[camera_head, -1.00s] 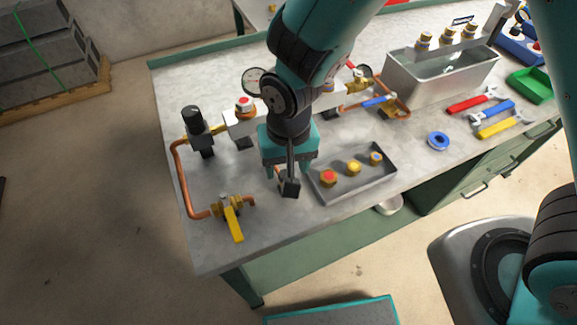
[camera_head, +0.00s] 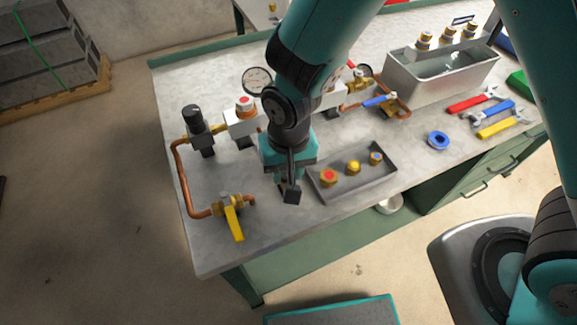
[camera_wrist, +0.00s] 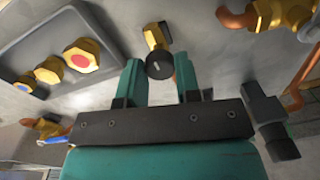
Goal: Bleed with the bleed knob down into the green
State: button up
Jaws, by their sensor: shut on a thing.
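The bleed knob (camera_wrist: 159,66) is a small dark round knob on a brass fitting (camera_wrist: 154,36). In the wrist view it sits between the fingertips of my gripper (camera_wrist: 160,68), which is shut on it. In the head view my gripper (camera_head: 290,176) points down at the bench, left of the grey tray, and its own body hides the knob. A round gauge (camera_head: 257,80) with a white face stands behind my arm to the left. Its needle and any green band are too small to read.
A grey tray (camera_head: 349,190) with several brass fittings lies close to the right of my gripper. A yellow-handled valve (camera_head: 233,222) and copper pipe (camera_head: 184,190) are to the left. A black-topped regulator (camera_head: 194,120) stands behind. Wrenches (camera_head: 490,108) lie at the right.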

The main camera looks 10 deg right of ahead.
jog(key=shift+d, duration=0.1)
jog(key=n, duration=0.3)
jog(key=shift+n, duration=2.2)
jog(key=o, duration=0.9)
jog(key=shift+o, duration=0.2)
notch_tip(320, 180, up, 17)
jog(key=shift+w+d+r+b, duration=0.2)
jog(key=shift+w+b, duration=0.1)
